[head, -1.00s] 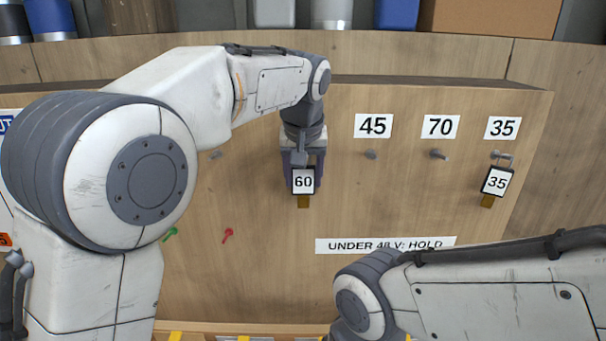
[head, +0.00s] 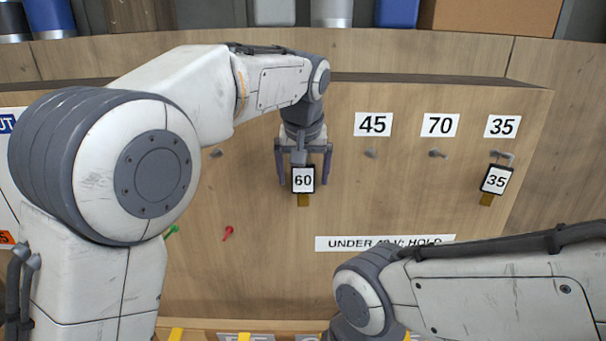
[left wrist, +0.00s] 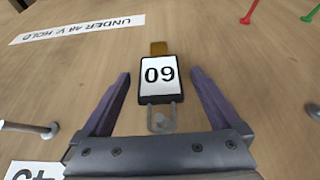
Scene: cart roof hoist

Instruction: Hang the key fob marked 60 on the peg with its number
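The fob marked 60 (head: 303,180) has a white face, a dark frame and a brown tab below. It hangs against the wooden board, and the left wrist view shows it (left wrist: 158,78) with its metal loop at a peg (left wrist: 160,122). The loop looks to be around that peg. My left gripper (head: 304,182) is open, its fingers on both sides of the fob with gaps. My arm hides any number plate above this peg. My right arm is at the lower right; its gripper is not seen.
To the right are pegs under plates 45 (head: 373,125), 70 (head: 440,126) and 35 (head: 503,127). The fob marked 35 (head: 496,180) hangs on the last one. A bare peg (head: 216,153) is to the left. Red (head: 228,233) and green (head: 172,231) pieces sit lower left.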

